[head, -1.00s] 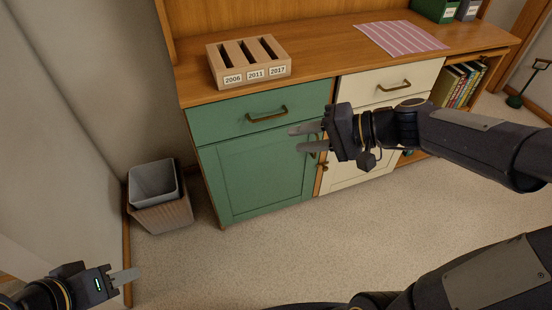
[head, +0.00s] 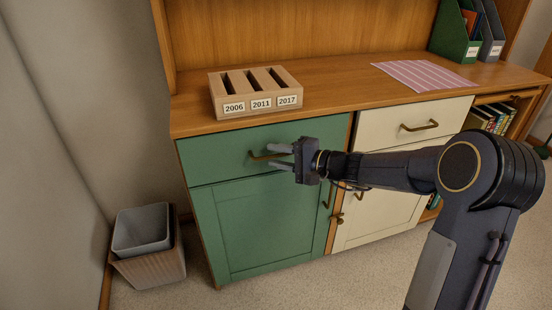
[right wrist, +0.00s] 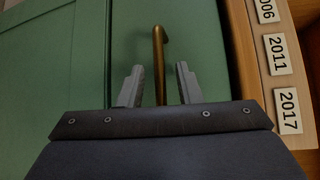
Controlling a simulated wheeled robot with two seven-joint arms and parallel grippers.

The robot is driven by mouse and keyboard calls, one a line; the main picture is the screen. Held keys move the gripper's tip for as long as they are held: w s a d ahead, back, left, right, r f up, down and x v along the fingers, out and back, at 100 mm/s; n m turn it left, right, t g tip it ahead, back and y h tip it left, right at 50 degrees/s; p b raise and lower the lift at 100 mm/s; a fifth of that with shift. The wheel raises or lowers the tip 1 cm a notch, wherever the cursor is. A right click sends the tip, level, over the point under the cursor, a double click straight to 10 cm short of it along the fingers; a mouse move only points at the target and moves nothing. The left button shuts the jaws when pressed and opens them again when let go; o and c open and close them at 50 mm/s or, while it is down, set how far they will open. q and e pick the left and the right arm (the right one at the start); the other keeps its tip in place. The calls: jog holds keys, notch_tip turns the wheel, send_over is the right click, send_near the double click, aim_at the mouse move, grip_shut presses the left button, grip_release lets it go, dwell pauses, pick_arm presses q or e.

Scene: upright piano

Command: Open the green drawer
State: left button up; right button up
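The green drawer (head: 215,158) is the top front at the left of the cabinet and looks closed. Its brass bar handle (head: 258,155) lies level across the drawer front. My right gripper (head: 271,157) is at the handle with its fingers apart. In the right wrist view the drawer front (right wrist: 200,35) fills much of the picture, and the handle (right wrist: 159,60) runs between the two open fingertips (right wrist: 158,85), with a gap on each side. My left gripper does not show now.
A wooden holder (head: 240,82) labelled 2006, 2011 and 2017 stands on the top above the drawer. A green door (head: 262,228) is below. A cream drawer (head: 440,118) is to the right, and a grey bin (head: 141,228) stands on the floor at left.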

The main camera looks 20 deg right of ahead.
jog(key=shift+w+a, duration=0.25)
jog(key=shift+a, duration=0.05)
grip_shut()
jog(key=shift+s+d+f, duration=0.1)
